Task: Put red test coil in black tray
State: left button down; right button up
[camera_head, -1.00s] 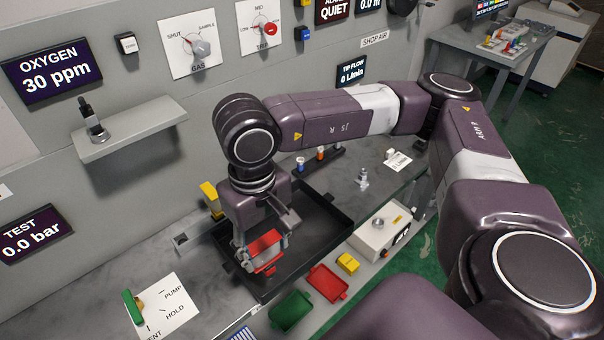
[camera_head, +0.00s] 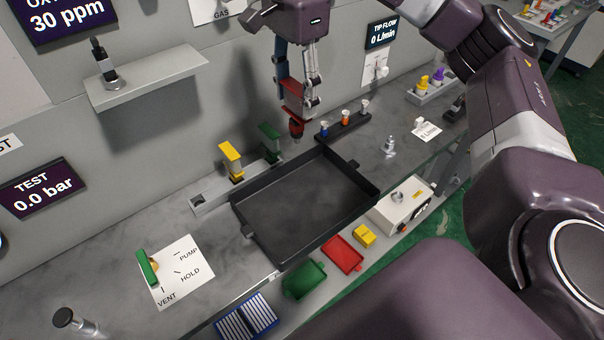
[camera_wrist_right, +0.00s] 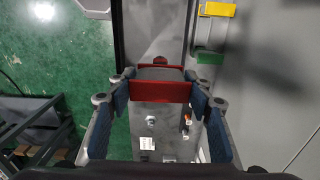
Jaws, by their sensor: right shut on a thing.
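The red test coil (camera_head: 292,98) is held between the fingers of my right gripper (camera_head: 295,85), which is shut on it. They hang above the bench by the back edge of the black tray, the coil's dark red tip pointing down. The right wrist view shows the red coil (camera_wrist_right: 160,91) between the two blue-padded fingers. The black tray (camera_head: 330,229) lies on the bench, and its inside looks empty. In the right wrist view the tray's dark wall (camera_wrist_right: 119,40) shows beyond the coil. My left gripper is not in view.
Left of the gripper, a yellow coil (camera_head: 232,162) and a green coil (camera_head: 270,141) stand in a grey holder. A black rack of small vials (camera_head: 344,125) stands to the right. Green (camera_head: 303,280) and red (camera_head: 342,254) trays lie in front. A wall shelf (camera_head: 148,82) juts out left.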

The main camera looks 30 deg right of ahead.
aim_at(297, 142)
notch_tip(297, 142, down, 7)
jog(key=shift+w+f+b, duration=0.1)
jog(key=shift+f+b, duration=0.1)
jog(key=shift+b, duration=0.25)
notch_tip(297, 142, down, 6)
jog(key=shift+f+p, duration=0.2)
jog(key=shift+p, duration=0.65)
notch_tip(297, 142, down, 5)
jog(key=shift+f+p, duration=0.15)
jog(key=shift+p, duration=0.45)
jog(key=shift+f, duration=0.2)
jog(key=o, duration=1.3)
jog(key=shift+r, duration=0.1)
